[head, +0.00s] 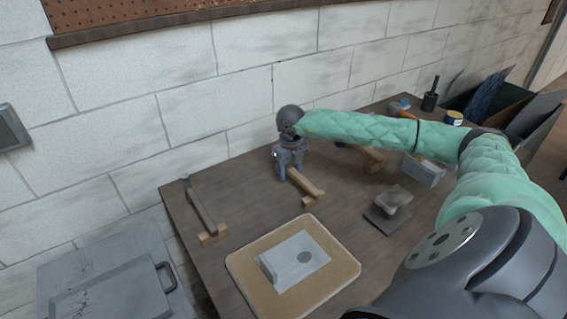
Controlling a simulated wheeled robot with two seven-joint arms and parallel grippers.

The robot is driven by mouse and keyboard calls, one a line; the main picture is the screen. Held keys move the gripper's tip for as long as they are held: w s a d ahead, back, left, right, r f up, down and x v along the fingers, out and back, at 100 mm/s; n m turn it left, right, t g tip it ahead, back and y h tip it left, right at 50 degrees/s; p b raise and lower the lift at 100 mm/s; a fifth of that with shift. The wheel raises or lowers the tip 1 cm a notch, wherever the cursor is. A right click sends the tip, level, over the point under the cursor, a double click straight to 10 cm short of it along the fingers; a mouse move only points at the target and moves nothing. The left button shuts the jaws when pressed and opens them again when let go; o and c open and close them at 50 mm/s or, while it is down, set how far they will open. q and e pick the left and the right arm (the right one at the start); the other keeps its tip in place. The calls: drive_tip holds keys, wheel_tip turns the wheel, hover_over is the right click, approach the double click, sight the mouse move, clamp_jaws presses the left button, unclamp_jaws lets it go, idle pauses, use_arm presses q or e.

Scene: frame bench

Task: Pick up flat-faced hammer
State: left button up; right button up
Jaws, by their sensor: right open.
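My right gripper (289,170) points down over the back of the bench, its fingers apart around the head end of a hammer. That hammer's wooden handle (304,183) runs toward the front right onto a small wooden block; its head is hidden by my gripper. A second hammer (201,205) lies to the left, its dark head at the back and its handle end on a wooden block (213,236). A third wooden handle (373,153) shows partly behind my right arm. I cannot tell which hammer is flat-faced. My left gripper is out of view.
A tan board (240,263) with a pale sheet lies at the front of the bench (255,215). A small block on a dark plate (378,222) sits right of it. A dark cup (430,101) stands at the back right. A block wall runs behind.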

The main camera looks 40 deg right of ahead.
drive_tip(key=shift+f, duration=0.15)
clamp_jaws()
idle(0.4)
